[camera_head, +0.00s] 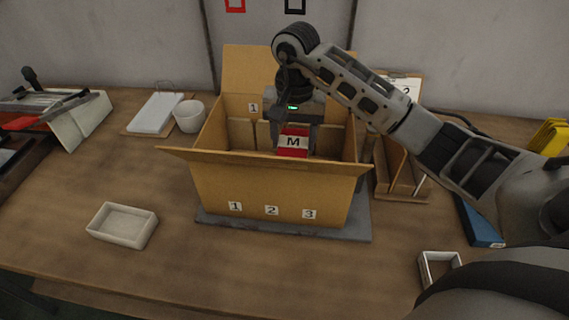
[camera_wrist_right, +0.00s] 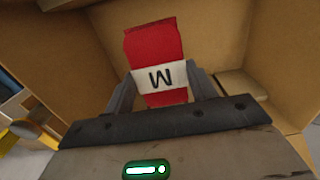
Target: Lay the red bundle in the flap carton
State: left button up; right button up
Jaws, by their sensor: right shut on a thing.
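The flap carton (camera_head: 270,190) stands open on a grey mat in the middle of the table, with labels 1, 2 and 3 on its front. Its front and back flaps are folded outward. The red bundle (camera_head: 292,146) has a white band marked M. My right gripper (camera_head: 293,135) reaches down into the carton and is shut on the bundle. In the right wrist view the bundle (camera_wrist_right: 155,60) sits between the two fingers (camera_wrist_right: 160,92), with cardboard walls around it. The front wall hides the bundle's lower end, so I cannot tell whether it touches the floor. My left gripper is not in view.
A white cup (camera_head: 189,116) and a white pad (camera_head: 155,112) stand left of the carton. An empty white tray (camera_head: 123,225) lies at the front left. A wooden rack (camera_head: 402,182) and a blue item (camera_head: 478,222) are at the right.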

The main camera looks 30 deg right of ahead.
aim_at(293, 143)
jog(key=shift+f+p, duration=0.45)
jog(key=shift+f, duration=2.75)
jog(key=shift+f, duration=0.1)
jog(key=o, duration=1.1)
jog(key=shift+c, duration=0.2)
notch_tip(293, 143, up, 12)
jog(key=shift+r+b, duration=0.15)
jog(key=shift+b, duration=0.6)
